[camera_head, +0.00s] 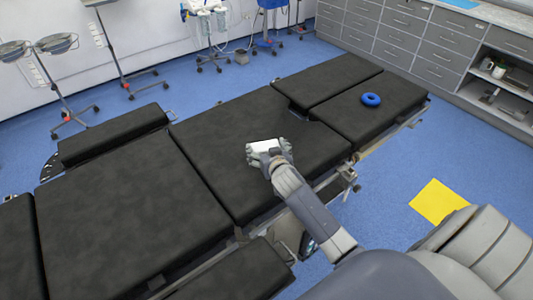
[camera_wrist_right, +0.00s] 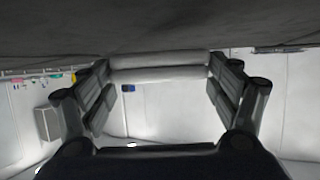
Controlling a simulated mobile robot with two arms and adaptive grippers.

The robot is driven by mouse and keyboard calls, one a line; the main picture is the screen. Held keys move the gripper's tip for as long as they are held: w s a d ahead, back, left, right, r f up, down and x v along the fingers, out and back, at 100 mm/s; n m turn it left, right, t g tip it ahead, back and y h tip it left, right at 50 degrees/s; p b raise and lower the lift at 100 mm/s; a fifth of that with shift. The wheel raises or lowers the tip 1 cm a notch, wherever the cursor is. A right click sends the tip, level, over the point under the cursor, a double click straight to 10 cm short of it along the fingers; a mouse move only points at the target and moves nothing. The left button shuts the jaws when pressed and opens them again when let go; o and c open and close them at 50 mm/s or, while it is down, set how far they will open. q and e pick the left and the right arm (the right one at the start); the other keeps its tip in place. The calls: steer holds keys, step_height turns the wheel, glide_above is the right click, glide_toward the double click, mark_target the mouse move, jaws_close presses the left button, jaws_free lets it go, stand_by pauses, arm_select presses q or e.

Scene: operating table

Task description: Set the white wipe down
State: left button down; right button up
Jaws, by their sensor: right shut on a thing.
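The white wipe (camera_head: 264,146) is a small white piece at the tip of my right gripper (camera_head: 268,153), over the middle section of the black operating table (camera_head: 190,125). In the right wrist view the wipe (camera_wrist_right: 158,67) spans between the two fingers of the right gripper (camera_wrist_right: 158,85), which is shut on it. The dark table surface (camera_wrist_right: 150,25) lies close along the top of that view. I cannot tell whether the wipe touches the table. My left gripper is not in view.
A blue ring (camera_head: 371,99) lies on the table's right section. A yellow square (camera_head: 438,201) is on the blue floor. Grey drawers (camera_head: 415,45) line the back right. Wheeled stands (camera_head: 125,75) stand along the back wall. The table around the gripper is clear.

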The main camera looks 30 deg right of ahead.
step_height(320, 180, down, 2)
steer(key=shift+f, duration=0.2)
steer(key=shift+f, duration=0.1)
steer(key=shift+f, duration=0.15)
steer(key=o, duration=0.8)
